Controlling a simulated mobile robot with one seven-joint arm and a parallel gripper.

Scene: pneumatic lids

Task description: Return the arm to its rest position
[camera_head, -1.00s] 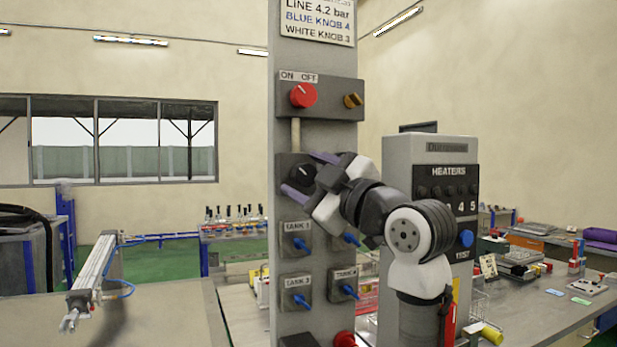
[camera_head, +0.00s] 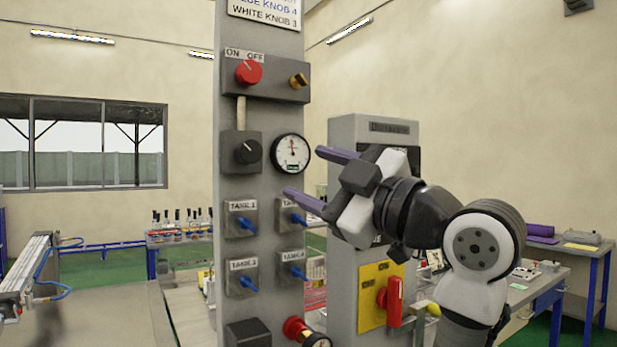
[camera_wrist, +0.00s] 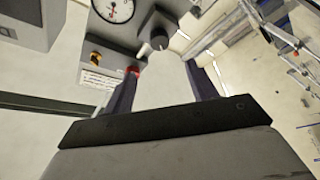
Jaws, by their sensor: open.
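My gripper (camera_head: 312,178) is open and empty, its two purple-grey fingers spread and pointing left toward the grey control column (camera_head: 229,200). In the head view the fingers appear just right of the black regulator knob (camera_head: 247,152) and close to the pressure gauge (camera_head: 291,154). In the wrist view my gripper (camera_wrist: 160,85) has clear space between its fingers. The black knob (camera_wrist: 158,40) shows ahead of them, apart from both fingers, and the gauge (camera_wrist: 115,8) is at the top edge. My arm is bent at the right, in front of the heater cabinet.
Blue tank valves (camera_head: 241,220) sit on the column below the knob, with a red ON/OFF knob (camera_head: 249,72) above. A yellow panel with a red handle (camera_head: 392,296) is below my arm. A pneumatic cylinder (camera_head: 25,268) lies on the left table. Open air surrounds the wrist.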

